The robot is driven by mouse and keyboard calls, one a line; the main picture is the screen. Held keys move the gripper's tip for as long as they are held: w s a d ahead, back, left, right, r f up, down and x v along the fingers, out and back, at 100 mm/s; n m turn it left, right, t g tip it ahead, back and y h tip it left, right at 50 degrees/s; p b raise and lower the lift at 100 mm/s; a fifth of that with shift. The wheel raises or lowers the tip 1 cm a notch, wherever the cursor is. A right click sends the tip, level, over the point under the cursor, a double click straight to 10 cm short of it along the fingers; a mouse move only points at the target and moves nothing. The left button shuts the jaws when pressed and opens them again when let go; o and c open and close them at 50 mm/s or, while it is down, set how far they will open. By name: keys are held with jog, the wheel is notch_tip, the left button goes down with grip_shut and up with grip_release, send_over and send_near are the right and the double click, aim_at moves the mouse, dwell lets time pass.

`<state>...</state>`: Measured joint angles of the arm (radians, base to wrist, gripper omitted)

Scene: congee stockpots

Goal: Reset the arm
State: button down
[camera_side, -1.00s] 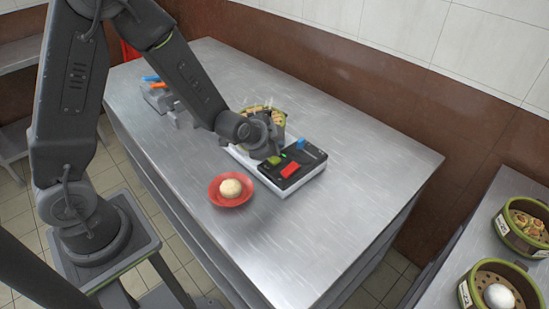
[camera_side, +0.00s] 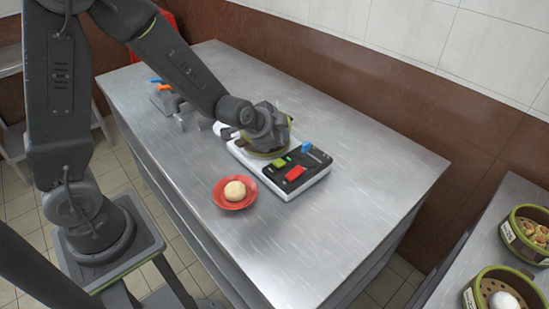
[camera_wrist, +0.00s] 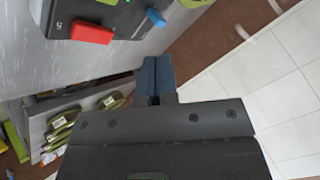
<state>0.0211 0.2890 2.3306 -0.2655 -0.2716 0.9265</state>
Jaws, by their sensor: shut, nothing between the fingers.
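My gripper (camera_wrist: 156,78) is shut and empty; its two dark fingertips meet in the wrist view. In the side view my wrist and gripper are raised over the white scale-like device (camera_side: 240,156) and in front of the green-rimmed steamer basket (camera_side: 290,119), covering most of it. The fingertips are hard to make out there. The device's black panel (camera_side: 310,165) has a lit green button (camera_side: 280,163), a red block-like button (camera_side: 294,173) and a blue lever (camera_side: 306,147). In the wrist view the red button (camera_wrist: 90,33) and blue lever (camera_wrist: 156,16) are at the top.
A red plate (camera_side: 222,203) with a pale bun (camera_side: 235,190) sits in front of the device. A grey fixture with blue and orange parts (camera_side: 164,91) stands at the far left. Steamer baskets (camera_side: 503,285) are on the right-hand counter. The table's right side (camera_side: 385,170) is clear.

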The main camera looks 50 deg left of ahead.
jog(key=s+d+r+n+g+h, duration=0.1)
jog(key=s+r+n, duration=0.2)
jog(key=s+r, duration=0.6)
jog(key=s+r+n+g, duration=0.2)
jog(key=s+r+n, duration=0.2)
jog(key=s, duration=1)
notch_tip(320, 180, up, 2)
jog(key=shift+a+r+n, duration=0.1)
jog(key=shift+a+n, duration=0.2)
